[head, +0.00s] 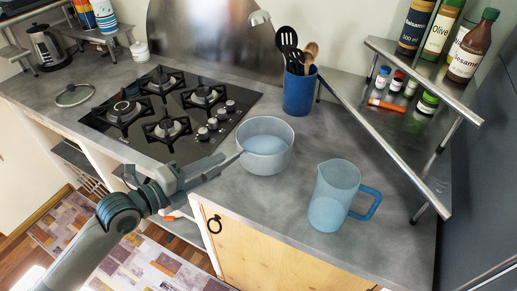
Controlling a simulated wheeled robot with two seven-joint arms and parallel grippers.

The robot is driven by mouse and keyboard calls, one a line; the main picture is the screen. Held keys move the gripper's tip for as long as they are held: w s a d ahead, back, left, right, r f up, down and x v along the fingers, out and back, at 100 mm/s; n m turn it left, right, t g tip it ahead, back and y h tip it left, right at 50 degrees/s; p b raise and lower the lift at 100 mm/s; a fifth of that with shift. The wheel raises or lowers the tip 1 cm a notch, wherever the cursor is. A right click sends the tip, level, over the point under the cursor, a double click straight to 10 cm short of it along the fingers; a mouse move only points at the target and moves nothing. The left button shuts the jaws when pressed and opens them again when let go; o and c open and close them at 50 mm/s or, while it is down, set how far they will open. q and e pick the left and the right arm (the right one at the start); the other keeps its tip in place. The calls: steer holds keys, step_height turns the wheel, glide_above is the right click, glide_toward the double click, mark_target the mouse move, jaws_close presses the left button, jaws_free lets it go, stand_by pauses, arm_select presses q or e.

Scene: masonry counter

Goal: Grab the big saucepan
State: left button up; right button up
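A grey saucepan (265,158) with a pale bluish inside sits upright on the counter, right of the hob. Its handle (234,157) points left and down toward my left gripper (214,166). My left gripper is at the handle's outer end, and its fingers overlap the handle in the head view. The fingertips are small and partly hidden, so I cannot tell whether they are closed on it. My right gripper is not in view.
A translucent jug (330,205) with a blue handle stands right of the saucepan. A blue utensil holder (299,92) stands behind it. A gas hob (150,110) and a glass lid (74,95) are left. A metal shelf (410,125) with bottles bounds the right.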

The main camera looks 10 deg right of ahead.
mark_target(227, 163)
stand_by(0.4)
arm_select(q)
steer(key=shift+p+x, duration=0.8)
steer(key=shift+x, duration=0.1)
steer(key=shift+p+x, duration=0.6)
steer(key=shift+x, duration=0.35)
steer(key=shift+w+d+f, duration=0.4)
steer(key=shift+w+d, duration=0.05)
steer(key=shift+d, duration=0.15)
jaws_close()
